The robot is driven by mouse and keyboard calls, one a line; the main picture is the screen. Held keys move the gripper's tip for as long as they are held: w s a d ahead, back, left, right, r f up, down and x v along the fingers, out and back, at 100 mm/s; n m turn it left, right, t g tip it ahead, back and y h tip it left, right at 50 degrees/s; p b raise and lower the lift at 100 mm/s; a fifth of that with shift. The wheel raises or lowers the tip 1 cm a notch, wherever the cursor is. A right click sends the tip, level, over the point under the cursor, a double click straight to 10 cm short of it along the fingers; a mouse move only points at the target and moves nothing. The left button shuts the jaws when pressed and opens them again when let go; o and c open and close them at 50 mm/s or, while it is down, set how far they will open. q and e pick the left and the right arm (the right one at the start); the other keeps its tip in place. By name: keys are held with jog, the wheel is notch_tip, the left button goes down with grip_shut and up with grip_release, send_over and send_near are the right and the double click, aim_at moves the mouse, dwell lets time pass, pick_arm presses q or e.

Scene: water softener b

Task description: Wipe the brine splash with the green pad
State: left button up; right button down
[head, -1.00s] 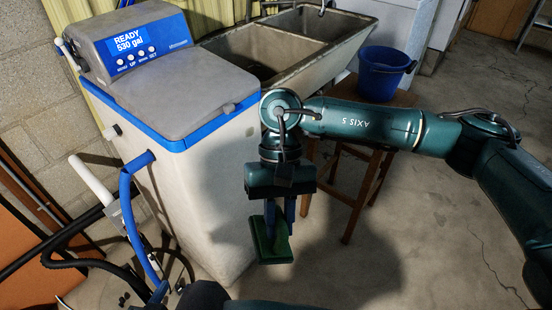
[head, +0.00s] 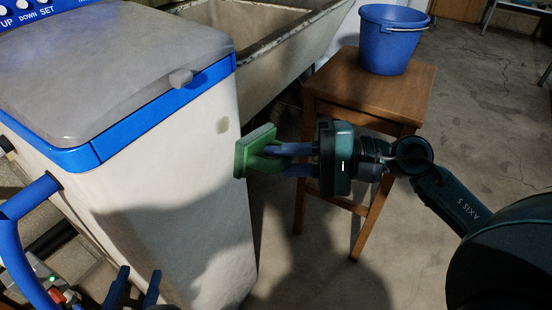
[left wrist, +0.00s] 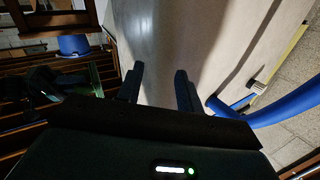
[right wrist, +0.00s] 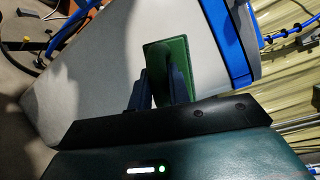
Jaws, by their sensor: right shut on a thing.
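The green pad (head: 254,151) is in my right gripper (head: 272,158), which is shut on its handle. The pad's face points left at the softener cabinet (head: 190,200); it looks close to the cabinet's side, and I cannot tell whether they touch. The pad also shows between the fingers in the right wrist view (right wrist: 166,68). A small dull patch (head: 222,125), likely the brine splash, is on the cabinet's side, up and left of the pad. My left gripper (head: 133,286) is low in front of the cabinet; it is open and empty in the left wrist view (left wrist: 160,88).
A wooden stool (head: 385,90) with a blue bucket (head: 392,42) on it stands behind my right gripper. A concrete sink (head: 275,50) is behind the cabinet. A blue hose (head: 22,208) loops at the left. The floor at right is open.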

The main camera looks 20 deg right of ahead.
aim_at(259, 147)
pick_arm(q)
jog(key=shift+w, duration=0.1)
pick_arm(e)
jog(key=shift+w+d, duration=0.1)
jog(key=shift+w, duration=0.1)
pick_arm(q)
jog(key=shift+a+r+g+y+p, duration=0.2)
jog(key=shift+g+y+p, duration=0.1)
jog(key=shift+p, duration=0.5)
jog(key=shift+s+a+f+n+g+y+p, duration=0.15)
jog(key=shift+n+g+y+p, duration=0.1)
jog(key=shift+g+p, duration=0.25)
jog(key=shift+s+a+n+g+y+p, duration=0.15)
jog(key=shift+n+g+y+p, duration=0.15)
jog(key=shift+p, duration=0.25)
pick_arm(e)
jog(key=w+a, duration=0.2)
jog(key=w, duration=0.1)
jog(key=shift+w+a+r, duration=0.15)
jog(key=shift+w+a, duration=0.15)
jog(key=shift+a, duration=0.1)
pick_arm(q)
jog(key=shift+s+f+g, duration=0.1)
jog(key=shift+f+g, duration=0.05)
jog(key=shift+g, duration=0.15)
pick_arm(e)
jog(key=shift+w+a, duration=0.4)
